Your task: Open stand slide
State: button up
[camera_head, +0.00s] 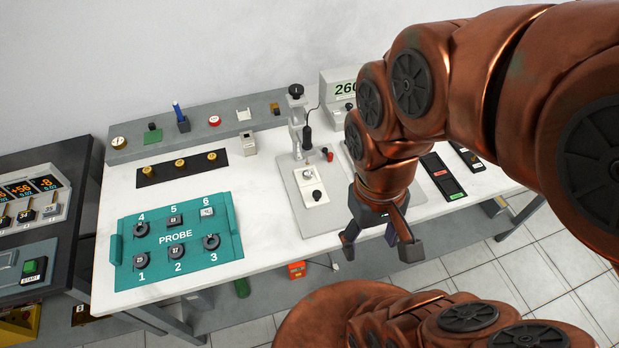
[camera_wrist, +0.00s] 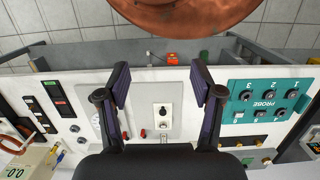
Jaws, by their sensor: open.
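The stand has a grey base plate (camera_head: 290,206) on the white bench, with an upright column (camera_head: 297,125) topped by a black knob. A white slide block (camera_head: 312,184) with a small black knob (camera_head: 317,195) at its near end lies on the plate. In the wrist view the white block (camera_wrist: 163,121) shows between my fingers, knob toward the bench's front edge. My gripper (camera_head: 370,240) is open and empty, to the right of the block and near the front edge. It also shows in the wrist view (camera_wrist: 160,76).
A teal PROBE tray (camera_head: 225,247) with numbered pieces sits left of the stand. Behind it is a black strip (camera_head: 220,174) with brass pieces. A dark console (camera_head: 45,215) is at far left.

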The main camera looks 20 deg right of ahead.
aim_at(311, 183)
jog(key=z, duration=1.2)
jog(key=k, duration=0.9)
jog(key=u, duration=1.3)
jog(key=i, duration=0.5)
jog(key=u, duration=0.05)
